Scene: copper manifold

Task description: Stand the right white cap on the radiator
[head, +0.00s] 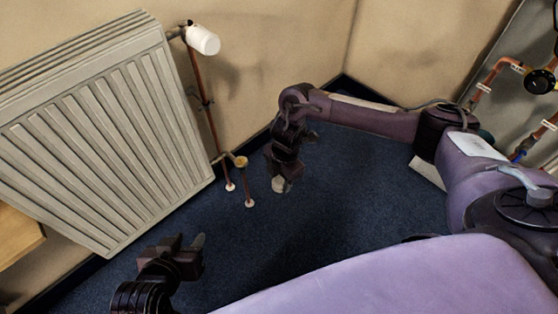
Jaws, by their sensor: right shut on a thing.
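The grey ribbed radiator (90,130) stands against the wall at the left. A white cap (203,40) sits on the valve at its upper right corner, tilted to the side. My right gripper (281,178) points down over the blue floor, right of the radiator and its pipes, well apart from both. It is shut on a small pale thing (280,186) at its tips, mostly hidden; I cannot tell if this is a white cap. My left gripper (188,243) is low in the picture, below the radiator's lower right corner; its finger gap is unclear.
Copper pipes (202,95) run down from the valve to the floor, with a brass fitting (240,162) and white floor collars (249,203). A wooden piece (18,238) is at the left edge. A copper manifold (488,85) hangs at the right. The middle floor is clear.

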